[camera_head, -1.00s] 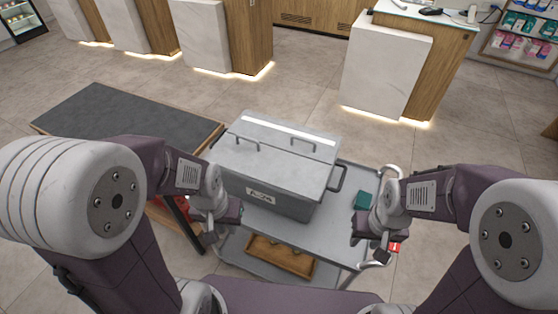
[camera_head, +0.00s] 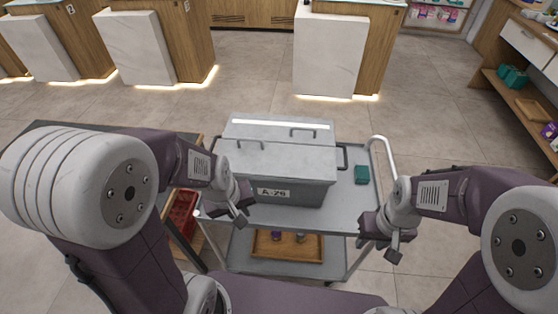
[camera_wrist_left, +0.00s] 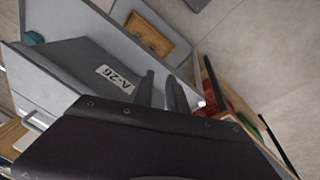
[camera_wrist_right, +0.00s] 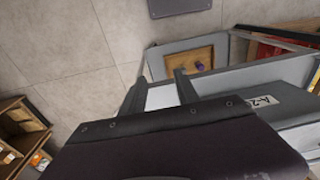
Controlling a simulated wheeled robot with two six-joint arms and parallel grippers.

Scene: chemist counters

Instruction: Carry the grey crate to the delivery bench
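The grey crate (camera_head: 278,170) is lidded, with dark handles and an A-26 label. It sits on the top deck of a grey cart (camera_head: 335,212) in front of me. The crate also shows in the left wrist view (camera_wrist_left: 75,75) and partly in the right wrist view (camera_wrist_right: 290,103). My left gripper (camera_head: 240,215) is open and empty, close to the crate's front left side; contact cannot be told. My right gripper (camera_head: 382,248) is open and empty by the cart's right front corner, apart from the crate. I cannot tell which surface is the delivery bench.
A teal box (camera_head: 362,174) lies on the cart deck right of the crate. A wooden tray (camera_head: 265,250) is on the lower shelf. A dark-topped table (camera_head: 50,130) stands at the left, with a red bin (camera_head: 182,214) below. White counters (camera_head: 330,55) stand behind; wooden shelves (camera_head: 515,95) stand right.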

